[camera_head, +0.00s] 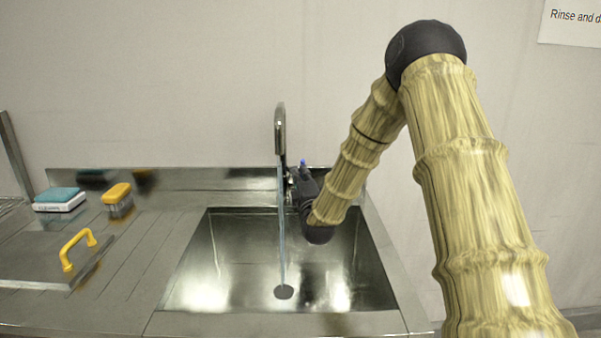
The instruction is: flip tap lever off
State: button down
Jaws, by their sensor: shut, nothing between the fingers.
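The tap (280,130) is a tall metal spout at the back of the steel sink. A thin stream of water (282,225) falls from it into the basin. A small blue-tipped piece (303,163) shows just right of the tap's base; it looks like the tap lever, but its position is hard to tell. My gripper (294,180) is shut and empty, close beside the tap's base on its right. My gripper and wrist partly hide that area, and I cannot tell whether the fingers touch the lever.
The sink basin (235,270) is empty apart from the stream and the dark drain (284,292). A wall stands close behind.

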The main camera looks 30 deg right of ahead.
jog(key=w+r+g+p, duration=0.1)
jog(key=g+p, duration=0.1)
jog(key=p, duration=0.1)
jog(key=w+d+r+m+g+y+p, duration=0.1)
jog(key=p, duration=0.3)
jog(key=shift+w+d+r+g, duration=0.1)
jog(key=shift+d+g, duration=0.1)
jog(key=shift+g, duration=0.2)
dwell(0.3)
jog(key=b+v, duration=0.2)
jog(key=v, duration=1.2)
jog(key=shift+f, duration=0.35)
